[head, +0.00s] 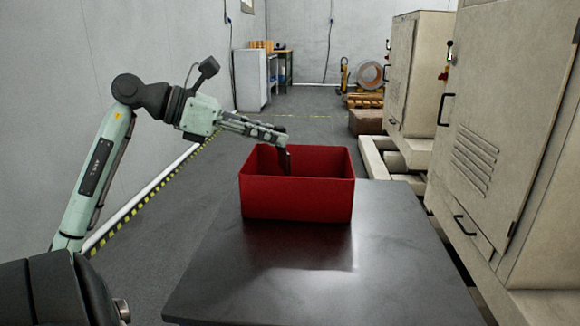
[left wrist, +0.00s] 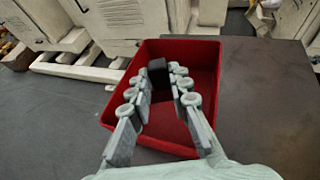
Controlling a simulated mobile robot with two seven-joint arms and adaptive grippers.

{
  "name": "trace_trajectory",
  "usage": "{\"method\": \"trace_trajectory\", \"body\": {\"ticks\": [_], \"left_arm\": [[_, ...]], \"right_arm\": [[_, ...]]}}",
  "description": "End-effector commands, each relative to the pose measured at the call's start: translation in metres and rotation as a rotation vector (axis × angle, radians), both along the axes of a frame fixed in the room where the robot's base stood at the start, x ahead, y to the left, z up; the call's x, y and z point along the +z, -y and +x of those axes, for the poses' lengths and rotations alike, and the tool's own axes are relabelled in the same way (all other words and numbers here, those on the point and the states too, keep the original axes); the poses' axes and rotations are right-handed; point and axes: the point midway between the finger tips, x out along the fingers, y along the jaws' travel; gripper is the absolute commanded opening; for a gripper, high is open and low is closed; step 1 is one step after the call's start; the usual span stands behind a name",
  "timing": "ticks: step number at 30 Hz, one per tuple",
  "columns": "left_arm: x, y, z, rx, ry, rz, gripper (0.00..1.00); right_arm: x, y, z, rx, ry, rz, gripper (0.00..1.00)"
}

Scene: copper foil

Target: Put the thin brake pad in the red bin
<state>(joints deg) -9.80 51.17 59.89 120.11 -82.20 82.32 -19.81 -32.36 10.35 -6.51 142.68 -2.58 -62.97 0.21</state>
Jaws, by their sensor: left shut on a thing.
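The red bin (head: 297,198) stands upright on the far end of the dark table, and it fills the middle of the left wrist view (left wrist: 215,62). My left gripper (head: 284,142) reaches over the bin's left side. Its fingers are shut on a thin dark brake pad (head: 288,161), which hangs at the bin's opening. In the left wrist view the pad (left wrist: 158,72) shows as a small dark block between the fingertips (left wrist: 161,75), over the inside of the bin. The bin's floor is partly hidden. My right gripper is not in view.
The dark table (head: 310,275) is bare in front of the bin. Beige machine cabinets (head: 500,150) stand close along the right. A grey wall runs on the left, with open floor (head: 190,215) beside the table. A white cabinet (head: 250,80) stands at the back.

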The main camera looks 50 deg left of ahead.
Motion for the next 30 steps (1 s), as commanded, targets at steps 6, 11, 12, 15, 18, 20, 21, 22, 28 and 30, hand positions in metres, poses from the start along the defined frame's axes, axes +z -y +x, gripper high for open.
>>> {"method": "trace_trajectory", "body": {"ticks": [6, 11, 12, 15, 18, 20, 21, 22, 28, 30], "left_arm": [[-0.017, 0.017, 0.024, 0.0, 0.002, -0.001, 0.0], [-0.026, 0.02, 0.027, 0.001, 0.001, 0.0, 0.0], [-0.031, 0.02, 0.027, 0.0, 0.0, -0.001, 0.0], [-0.046, 0.02, 0.027, 0.0, 0.0, -0.004, 0.0], [-0.058, 0.02, 0.027, 0.0, 0.001, -0.002, 0.0], [-0.06, 0.02, 0.027, 0.001, 0.002, 0.0, 0.0], [-0.06, 0.02, 0.027, 0.0, 0.003, 0.001, 0.0], [-0.059, 0.02, 0.027, 0.0, 0.003, 0.001, 0.0], [-0.06, 0.02, 0.027, 0.0, 0.003, 0.001, 0.0], [-0.06, 0.02, 0.027, 0.0, 0.003, 0.001, 0.0]], "right_arm": [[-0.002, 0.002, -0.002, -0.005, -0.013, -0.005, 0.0], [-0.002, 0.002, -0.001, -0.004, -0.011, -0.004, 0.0], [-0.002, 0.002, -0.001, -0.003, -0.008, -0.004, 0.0], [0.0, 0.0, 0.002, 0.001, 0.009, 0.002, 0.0], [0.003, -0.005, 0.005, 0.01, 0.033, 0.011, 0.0], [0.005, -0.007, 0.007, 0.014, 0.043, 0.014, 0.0], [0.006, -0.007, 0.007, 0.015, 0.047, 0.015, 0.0], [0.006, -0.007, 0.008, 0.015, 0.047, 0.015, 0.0], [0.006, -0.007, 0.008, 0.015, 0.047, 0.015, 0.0], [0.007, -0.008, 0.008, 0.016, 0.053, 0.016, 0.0]]}}
